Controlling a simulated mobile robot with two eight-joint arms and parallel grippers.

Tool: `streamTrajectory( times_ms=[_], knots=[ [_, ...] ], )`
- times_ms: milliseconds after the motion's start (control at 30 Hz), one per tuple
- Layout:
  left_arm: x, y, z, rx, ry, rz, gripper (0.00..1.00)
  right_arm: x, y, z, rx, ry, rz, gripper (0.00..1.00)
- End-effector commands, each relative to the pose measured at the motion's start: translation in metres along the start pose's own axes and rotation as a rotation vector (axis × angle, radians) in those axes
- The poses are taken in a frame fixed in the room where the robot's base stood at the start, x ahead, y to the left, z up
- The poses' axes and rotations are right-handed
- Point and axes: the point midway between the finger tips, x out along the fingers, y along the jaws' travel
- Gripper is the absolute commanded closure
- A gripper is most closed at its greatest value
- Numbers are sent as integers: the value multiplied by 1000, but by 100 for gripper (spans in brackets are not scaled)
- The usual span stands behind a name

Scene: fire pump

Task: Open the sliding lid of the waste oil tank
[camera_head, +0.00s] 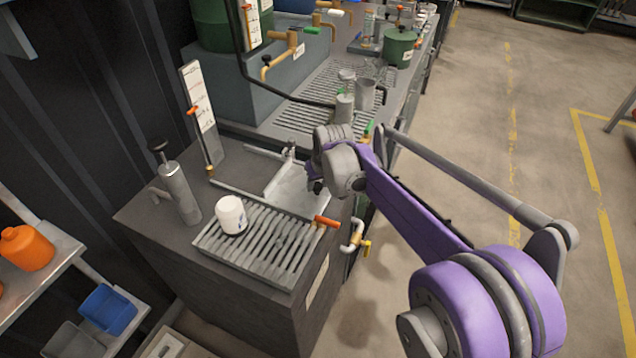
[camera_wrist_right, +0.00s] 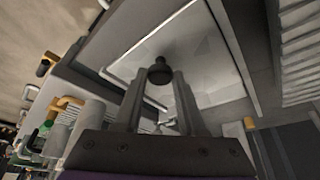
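The waste oil tank (camera_head: 160,215) is a dark grey box with a slatted grate on top. Its sliding lid (camera_head: 292,188) is a light grey plate lying flat between two rails behind the grate; I see no opening beside it. My right gripper (camera_head: 316,184) is low over the lid's right part. In the right wrist view, the lid (camera_wrist_right: 205,65) fills the middle. A dark round knob (camera_wrist_right: 158,72) shows between the two fingertips of my right gripper (camera_wrist_right: 160,80). The fingers are apart; contact with the knob is not clear. My left gripper is out of view.
A white cup (camera_head: 231,214) stands on the grate (camera_head: 275,255). A grey hand pump (camera_head: 178,190) and an upright gauge board (camera_head: 198,105) stand at the left. An orange-handled tap (camera_head: 326,221) sits at the front right edge. The floor at right is open.

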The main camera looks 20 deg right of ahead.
Motion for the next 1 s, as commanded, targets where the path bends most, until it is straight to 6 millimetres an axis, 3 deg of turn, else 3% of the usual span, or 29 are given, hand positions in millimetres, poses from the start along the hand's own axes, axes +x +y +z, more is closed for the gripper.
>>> streamTrajectory(
  times_ms=[33,100,133,1000],
  knots=[
    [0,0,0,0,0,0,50,0,0,0,0,0,0,86],
    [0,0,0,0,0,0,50,0,0,0,0,0,0,98],
    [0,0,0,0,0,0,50,0,0,0,0,0,0,100],
    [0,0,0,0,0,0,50,0,0,0,0,0,0,100]
  ],
)
